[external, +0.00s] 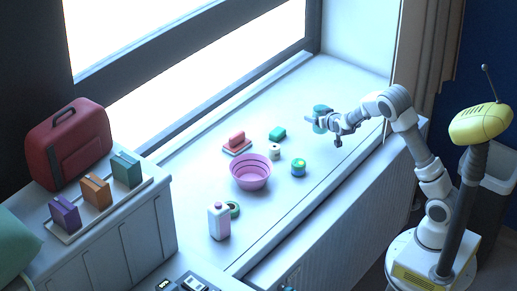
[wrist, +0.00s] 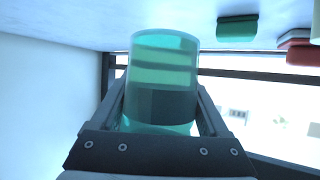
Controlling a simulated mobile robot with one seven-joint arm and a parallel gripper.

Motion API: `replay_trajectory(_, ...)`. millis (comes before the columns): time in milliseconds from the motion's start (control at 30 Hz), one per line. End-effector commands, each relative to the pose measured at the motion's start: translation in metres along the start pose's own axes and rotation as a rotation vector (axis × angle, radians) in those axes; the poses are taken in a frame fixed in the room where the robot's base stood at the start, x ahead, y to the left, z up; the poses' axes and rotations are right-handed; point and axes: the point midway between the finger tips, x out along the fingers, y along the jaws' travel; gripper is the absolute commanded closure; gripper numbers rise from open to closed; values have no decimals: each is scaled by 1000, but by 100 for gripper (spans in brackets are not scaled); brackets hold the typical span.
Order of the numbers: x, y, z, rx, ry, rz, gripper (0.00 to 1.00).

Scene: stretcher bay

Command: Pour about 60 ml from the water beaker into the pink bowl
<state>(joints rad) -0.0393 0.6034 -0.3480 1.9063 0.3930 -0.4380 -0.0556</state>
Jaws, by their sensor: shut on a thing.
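The water beaker (external: 320,113) is a clear teal cylinder at the back right of the white sill. My gripper (external: 328,121) is shut around it, and the fingers (wrist: 161,110) press on both sides of the beaker (wrist: 162,75) in the wrist view. The beaker looks about upright; I cannot tell whether its base clears the sill. Its water level is hard to make out. The pink bowl (external: 250,184) stands on the sill to the left and nearer the camera, well apart from my gripper. Its inside looks empty.
Red soap-like blocks (external: 237,139) lie behind the bowl. The window is behind.

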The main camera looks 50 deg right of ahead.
Motion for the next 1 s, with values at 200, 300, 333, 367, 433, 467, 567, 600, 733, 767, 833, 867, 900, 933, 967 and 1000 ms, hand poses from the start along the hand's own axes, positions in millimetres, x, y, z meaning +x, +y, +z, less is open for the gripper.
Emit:
replay_trajectory(200,13,-65,11,-60,4,-132,86)
replay_trajectory(300,14,-92,13,-87,3,-188,86)
replay_trajectory(333,14,-100,13,-95,4,-204,86)
replay_trajectory(367,14,-107,13,-102,3,-220,86)
replay_trajectory(433,13,-124,13,-121,4,-257,86)
replay_trajectory(467,12,-132,13,-127,3,-273,86)
replay_trajectory(567,9,-156,12,-153,5,-324,86)
replay_trajectory(600,7,-164,13,-162,3,-344,86)
replay_trajectory(733,1,-191,11,-191,3,-402,86)
replay_trajectory(767,-1,-195,10,-197,3,-413,86)
replay_trajectory(833,-4,-205,9,-207,2,-437,86)
replay_trajectory(867,-6,-209,8,-211,2,-445,86)
replay_trajectory(900,-8,-214,7,-216,1,-456,86)
replay_trajectory(933,-9,-216,7,-220,1,-462,86)
replay_trajectory(967,-10,-219,6,-223,2,-467,86)
replay_trajectory(1000,-11,-221,6,-226,1,-473,86)
